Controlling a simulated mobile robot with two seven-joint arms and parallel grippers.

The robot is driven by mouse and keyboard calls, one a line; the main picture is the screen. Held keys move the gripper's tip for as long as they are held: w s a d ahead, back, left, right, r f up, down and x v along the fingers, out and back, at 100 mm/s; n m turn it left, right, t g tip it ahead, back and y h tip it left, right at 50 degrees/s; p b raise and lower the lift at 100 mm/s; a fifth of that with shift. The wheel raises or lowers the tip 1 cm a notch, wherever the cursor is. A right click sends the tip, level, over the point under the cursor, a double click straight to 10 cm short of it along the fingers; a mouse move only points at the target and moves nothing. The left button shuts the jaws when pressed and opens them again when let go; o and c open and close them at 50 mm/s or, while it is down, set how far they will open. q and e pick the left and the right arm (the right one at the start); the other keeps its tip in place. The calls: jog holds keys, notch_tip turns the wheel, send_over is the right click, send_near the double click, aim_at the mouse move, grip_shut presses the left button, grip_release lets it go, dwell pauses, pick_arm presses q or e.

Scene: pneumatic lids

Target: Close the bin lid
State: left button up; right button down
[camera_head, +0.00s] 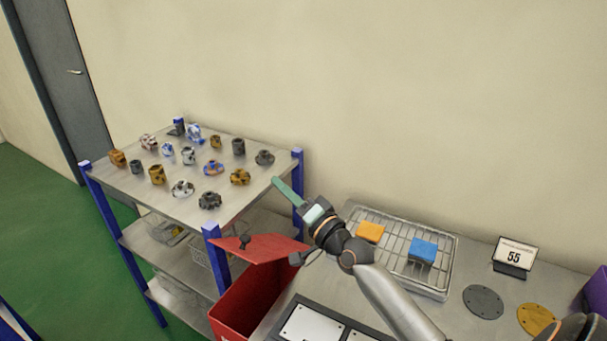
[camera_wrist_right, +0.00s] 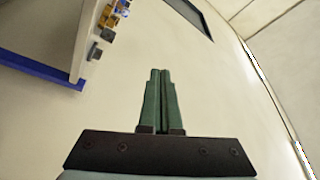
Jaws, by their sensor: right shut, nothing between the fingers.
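The red bin (camera_head: 243,302) stands at the left end of the metal counter, beside the shelf. Its red lid (camera_head: 265,250) is raised, tilted above the bin, with a gap between lid and rim and a dark knob on top. My right gripper (camera_head: 277,182) is above and behind the lid, apart from it, pointing up and left towards the shelf corner. In the right wrist view its green fingers (camera_wrist_right: 160,73) are together with nothing between them. My left gripper is not in view.
A blue-posted shelf (camera_head: 213,234) with several metal parts on top stands left of the bin. On the counter are a wire rack (camera_head: 447,270) with an orange and a blue sponge, a "55" sign (camera_head: 514,257) and round discs (camera_head: 484,301). A wall is behind.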

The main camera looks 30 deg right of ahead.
aim_at(247, 255)
jog(key=s+a+f+n, duration=0.1)
jog(key=a, duration=0.1)
jog(key=s+a+f+b, duration=0.1)
jog(key=a+f+n+y, duration=0.1)
jog(key=a, duration=0.1)
jog(key=shift+s+a+f+n+t+b, duration=0.3)
jog(key=shift+s, duration=0.1)
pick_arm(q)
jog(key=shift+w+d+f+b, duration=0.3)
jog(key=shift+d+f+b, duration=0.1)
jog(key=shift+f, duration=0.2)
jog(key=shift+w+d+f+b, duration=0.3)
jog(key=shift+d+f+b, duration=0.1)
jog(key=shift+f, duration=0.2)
pick_arm(e)
jog(key=s+a+f, duration=0.1)
jog(key=a+f, duration=0.1)
jog(key=s+a+f, duration=0.1)
jog(key=a+f, duration=0.1)
jog(key=s+a+f, duration=0.1)
jog(key=f, duration=0.1)
jog(key=shift+a, duration=0.4)
